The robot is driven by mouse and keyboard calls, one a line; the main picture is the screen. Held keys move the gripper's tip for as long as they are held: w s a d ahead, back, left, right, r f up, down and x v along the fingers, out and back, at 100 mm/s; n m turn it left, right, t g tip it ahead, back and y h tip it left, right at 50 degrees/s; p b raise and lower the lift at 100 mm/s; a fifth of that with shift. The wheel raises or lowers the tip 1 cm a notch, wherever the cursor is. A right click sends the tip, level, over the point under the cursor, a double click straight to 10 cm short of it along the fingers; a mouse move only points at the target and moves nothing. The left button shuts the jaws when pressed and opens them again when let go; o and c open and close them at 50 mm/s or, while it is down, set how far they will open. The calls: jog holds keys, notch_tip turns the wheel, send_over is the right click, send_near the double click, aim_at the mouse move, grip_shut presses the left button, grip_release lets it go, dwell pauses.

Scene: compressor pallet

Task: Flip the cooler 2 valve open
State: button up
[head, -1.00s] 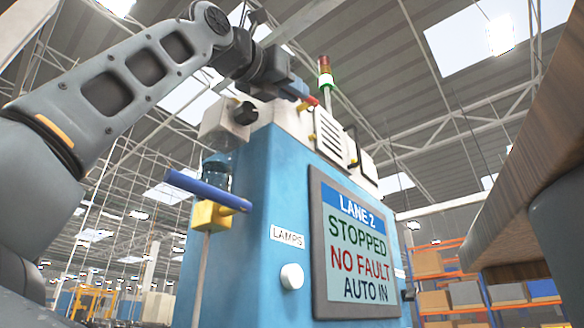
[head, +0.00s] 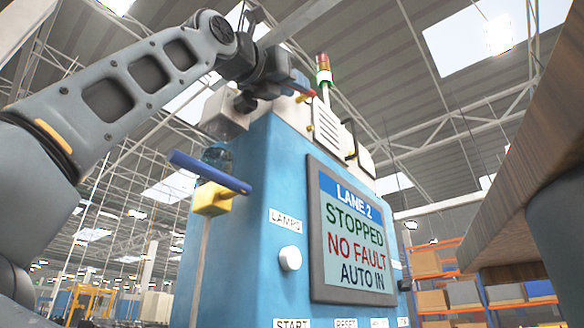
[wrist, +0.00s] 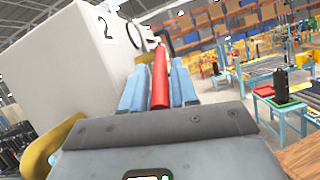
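In the wrist view a slim red lever (wrist: 160,78) lies lengthwise between the two blue fingers of my gripper (wrist: 159,88). The fingers appear to close on it from both sides, with no clear gap. Left of it stands a white box (wrist: 85,65) marked with a "2" and a partly cut-off character. In the head view my gripper (head: 299,84) is at the top of the blue cabinet, and a small red part of the lever (head: 304,97) shows beside the fingers. The lever's pivot is mostly hidden.
The blue cabinet (head: 255,180) carries a screen (head: 350,235) reading STOPPED, NO FAULT, AUTO IN. A blue bar handle (head: 205,170) on a yellow block (head: 211,199) juts out at left. A stack light (head: 323,70) rises behind my gripper. A wooden edge (head: 510,190) is at right.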

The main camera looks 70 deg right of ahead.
jog(key=b+v, duration=0.1)
jog(key=v, duration=0.6)
jog(key=shift+a, duration=0.35)
jog(key=shift+w+f, duration=0.1)
